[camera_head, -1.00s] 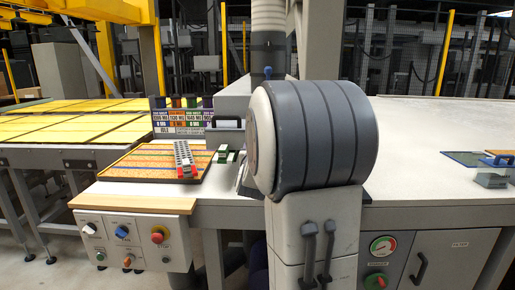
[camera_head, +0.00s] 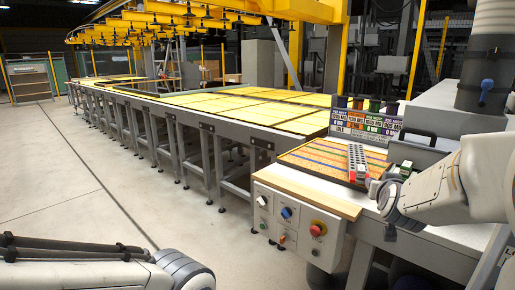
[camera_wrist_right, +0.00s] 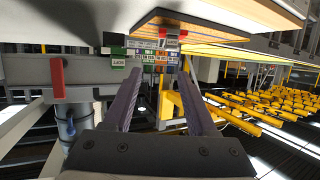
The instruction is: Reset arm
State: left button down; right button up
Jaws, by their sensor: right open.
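My right arm (camera_head: 455,190) reaches in from the right in the head view, over the edge of the workbench. Its gripper shows in the right wrist view, where the two dark fingers (camera_wrist_right: 158,98) stand apart with nothing held between them. That view appears upside down, with the bench edge at the top. My left arm (camera_head: 80,272) lies low at the bottom left of the head view; its gripper is outside the picture.
A control box (camera_head: 285,222) with a red button fronts the bench. A cork-coloured board (camera_head: 312,158) holds a grey perforated strip (camera_head: 357,162). Label cards (camera_head: 365,122) stand behind. A long roller table (camera_head: 215,125) with yellow panels runs left. Open floor (camera_head: 90,185) lies at left.

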jog(key=s+a+f+n+g+y+p, duration=0.1)
jog(key=s+a+f+n+g+y, duration=0.15)
jog(key=a, duration=0.55)
jog(key=s+a+f+n+g+y+p, duration=0.1)
jog(key=s+a+f+n+y, duration=0.2)
jog(key=a, duration=0.5)
jog(key=s+a+f+n+g+y+p, duration=0.15)
jog(key=s+a, duration=0.25)
jog(key=a, duration=0.4)
jog(key=s+a+f+n+g+p, duration=0.1)
jog(key=s+a+n+g, duration=0.1)
jog(key=s, duration=0.9)
jog(key=s+a+n+g+p, duration=0.1)
jog(key=s+a+n+g, duration=0.2)
jog(key=s+g, duration=0.3)
jog(key=s+a, duration=0.1)
jog(key=s, duration=0.4)
jog(key=shift+s+f, duration=0.35)
jog(key=shift+c, duration=0.6)
